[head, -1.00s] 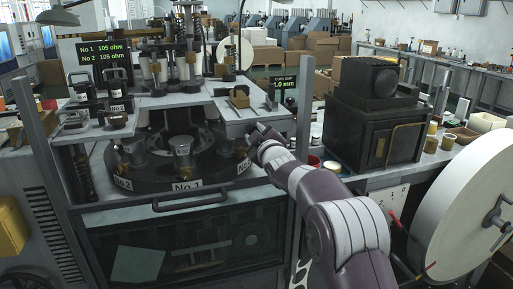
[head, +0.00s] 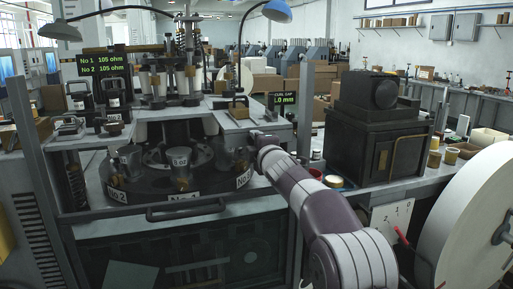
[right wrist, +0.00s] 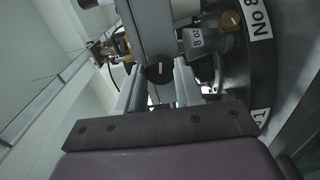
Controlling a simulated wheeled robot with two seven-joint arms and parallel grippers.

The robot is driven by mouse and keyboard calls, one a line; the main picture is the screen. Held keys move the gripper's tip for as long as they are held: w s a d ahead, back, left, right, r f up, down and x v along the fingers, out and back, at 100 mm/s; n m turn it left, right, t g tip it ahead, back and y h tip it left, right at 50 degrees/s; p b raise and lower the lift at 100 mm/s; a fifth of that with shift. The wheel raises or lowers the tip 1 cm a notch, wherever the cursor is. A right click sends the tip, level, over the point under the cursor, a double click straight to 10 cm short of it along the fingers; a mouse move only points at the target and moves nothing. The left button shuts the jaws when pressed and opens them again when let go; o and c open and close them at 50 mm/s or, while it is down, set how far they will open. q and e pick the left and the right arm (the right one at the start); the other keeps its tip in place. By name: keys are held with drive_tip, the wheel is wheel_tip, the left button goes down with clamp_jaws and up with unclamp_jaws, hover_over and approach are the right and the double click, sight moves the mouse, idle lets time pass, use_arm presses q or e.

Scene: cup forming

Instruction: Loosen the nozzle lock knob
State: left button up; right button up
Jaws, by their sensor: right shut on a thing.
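In the right wrist view a dark round knob (right wrist: 160,73) with a short pale mark on its face sits between the two pale fingers of my right gripper (right wrist: 158,88). It looks like the nozzle lock knob, and the fingers are shut on it. A grey block-like machine part is just above the knob in that view. In the head view my right gripper (head: 253,138) reaches in beside the right end of the shelf, above the No 3 side of the turntable; its fingertips and the knob are too small or hidden there. My left gripper is not in view.
The dark turntable (head: 150,197) carries metal cups (head: 181,168) and numbered labels. A grey post (head: 305,110) stands just right of my right gripper. A black box machine (head: 375,145) stands further right, with a large white reel (head: 475,220) in front.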

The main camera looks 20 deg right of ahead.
drive_tip(key=shift+f, duration=0.1)
idle(0.3)
drive_tip(key=o, duration=1)
drive_tip(key=shift+a, duration=0.1)
drive_tip(key=shift+o, duration=0.2)
drive_tip(key=s+b, duration=0.3)
drive_tip(key=s, duration=0.9)
drive_tip(key=shift+s+d+b, duration=0.25)
drive_tip(key=shift+s+b, duration=0.05)
drive_tip(key=shift+s, duration=0.05)
